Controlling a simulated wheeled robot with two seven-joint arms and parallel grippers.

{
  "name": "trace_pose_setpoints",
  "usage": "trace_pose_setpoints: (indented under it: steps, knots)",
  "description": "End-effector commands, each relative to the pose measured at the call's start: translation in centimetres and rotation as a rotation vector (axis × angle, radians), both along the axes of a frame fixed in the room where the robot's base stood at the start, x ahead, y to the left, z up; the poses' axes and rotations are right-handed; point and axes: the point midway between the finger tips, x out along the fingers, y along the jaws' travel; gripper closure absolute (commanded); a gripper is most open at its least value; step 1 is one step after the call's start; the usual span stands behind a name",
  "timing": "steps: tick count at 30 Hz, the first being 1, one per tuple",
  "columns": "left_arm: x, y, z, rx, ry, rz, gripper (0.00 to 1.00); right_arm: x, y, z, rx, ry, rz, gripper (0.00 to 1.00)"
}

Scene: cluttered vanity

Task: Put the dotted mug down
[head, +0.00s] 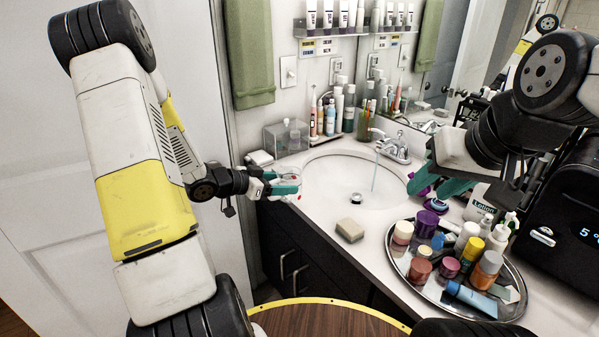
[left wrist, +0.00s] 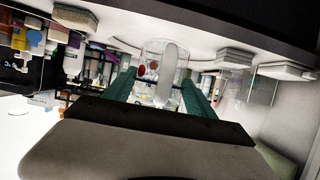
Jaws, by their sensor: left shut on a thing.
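The dotted mug (head: 287,174) is clear with red dots. My left gripper (head: 284,184) is shut on it at the left front corner of the counter, left of the sink. I cannot tell whether its base touches the counter. In the left wrist view the mug (left wrist: 165,68) sits between the two teal fingers (left wrist: 160,92), with the picture turned over and the counter at the top. My right gripper (head: 438,181) is at the right of the sink, its teal fingers apart, above purple items; its own arm partly hides it.
The sink (head: 335,183) has running water. A round tray (head: 400,262) of jars and tubes fills the right. A clear box (head: 275,138) and a white block (head: 260,158) stand behind the mug. Bare counter (head: 312,218) lies before the sink.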

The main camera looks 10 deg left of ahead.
Motion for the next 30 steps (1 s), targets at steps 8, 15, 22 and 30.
trace_pose_setpoints:
  steps: [8,15,22,30]
  knots:
    - [7.2,-0.5,-0.7,0.000,-0.003,-0.002,1.00,0.0,0.0,0.0,0.000,0.000,0.000,0.61]
    - [9.7,-0.6,-0.9,0.000,0.000,-0.001,1.00,0.0,0.0,0.0,0.000,0.000,0.000,0.61]
    - [10.5,-0.7,-3.0,-0.002,0.005,0.000,1.00,0.0,0.0,0.0,0.000,0.000,0.000,0.61]
    - [10.5,-0.7,-4.5,-0.001,-0.001,0.000,1.00,0.0,0.0,0.0,0.000,0.000,0.000,0.61]
